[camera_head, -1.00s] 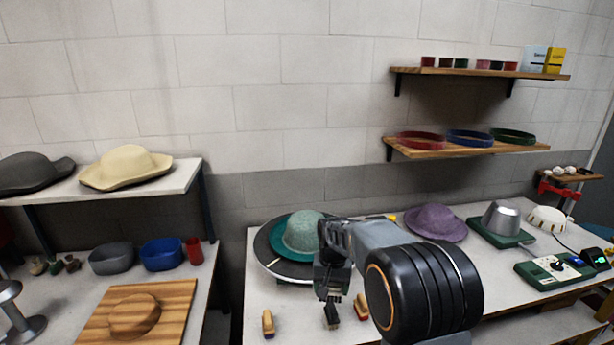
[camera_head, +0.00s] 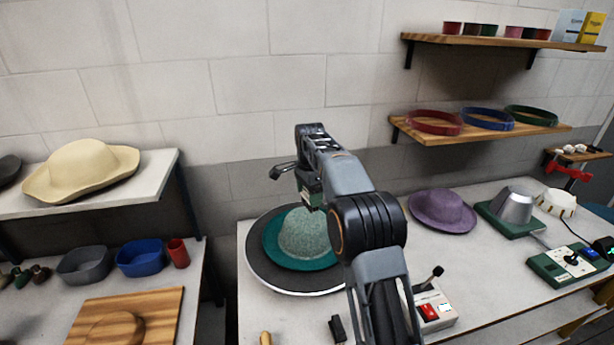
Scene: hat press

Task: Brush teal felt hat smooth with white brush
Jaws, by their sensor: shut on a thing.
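The teal felt hat (camera_head: 303,234) sits on a round dark turntable with a pale rim (camera_head: 262,275) on the middle table. Its crown looks paler and rougher than its brim. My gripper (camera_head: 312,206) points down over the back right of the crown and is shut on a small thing. That thing is mostly hidden by the jaws, so I cannot make out its colour or whether it touches the felt. No white brush shows clearly. A tan brush (camera_head: 265,339) and a dark brush (camera_head: 337,328) stand at the table's front.
A control box with a red switch and lever (camera_head: 432,308) stands right of my arm. Farther right are a purple hat (camera_head: 442,211) and a metal hat form (camera_head: 514,206). A shelf with hat bands (camera_head: 480,134) hangs above. Left stands a table with bowls (camera_head: 141,257).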

